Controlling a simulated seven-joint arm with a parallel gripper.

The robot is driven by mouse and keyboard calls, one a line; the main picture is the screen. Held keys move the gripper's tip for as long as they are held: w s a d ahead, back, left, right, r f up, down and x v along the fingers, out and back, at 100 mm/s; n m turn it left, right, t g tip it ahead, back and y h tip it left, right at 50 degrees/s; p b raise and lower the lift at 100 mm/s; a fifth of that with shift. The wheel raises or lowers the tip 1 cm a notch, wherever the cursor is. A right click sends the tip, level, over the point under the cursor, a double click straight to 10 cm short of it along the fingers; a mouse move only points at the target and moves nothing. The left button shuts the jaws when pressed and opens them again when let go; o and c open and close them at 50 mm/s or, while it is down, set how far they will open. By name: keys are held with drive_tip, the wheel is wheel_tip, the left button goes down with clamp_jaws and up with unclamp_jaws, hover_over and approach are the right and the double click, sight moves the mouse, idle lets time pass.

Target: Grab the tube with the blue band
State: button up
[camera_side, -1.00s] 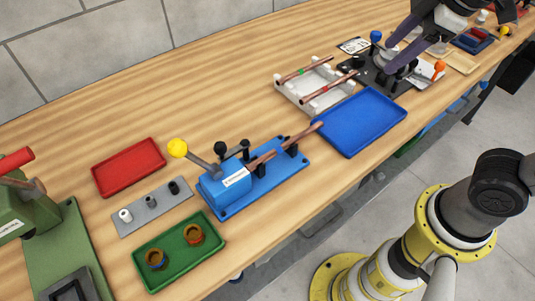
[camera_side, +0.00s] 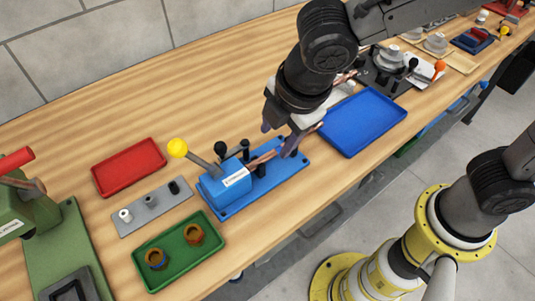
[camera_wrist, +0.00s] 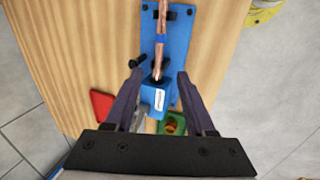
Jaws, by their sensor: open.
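A copper tube (camera_side: 263,158) lies along the blue bending fixture (camera_side: 222,213), and its right end reaches out toward the blue tray. In the wrist view the tube (camera_wrist: 163,20) runs up and down the picture, with what looks like a blue band (camera_wrist: 160,39) around it. My gripper (camera_side: 279,138) is open, pointing down above the fixture. In the wrist view its two fingers (camera_wrist: 158,77) stand one on each side of the tube's line, near the fixture's block. The fingers do not visibly hold the tube, and in the side view they hide part of it.
A blue tray (camera_side: 365,118) lies right of the fixture. The fixture's yellow-knobbed lever (camera_side: 178,148) and black knobs (camera_side: 221,148) stand up close to the gripper. A red tray (camera_side: 128,167) and a green tray (camera_side: 180,252) with rings lie left. My arm mostly hides the white rack.

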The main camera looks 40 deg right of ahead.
sight(266, 156)
drive_tip(key=shift+x, duration=3.85)
clamp_jaws()
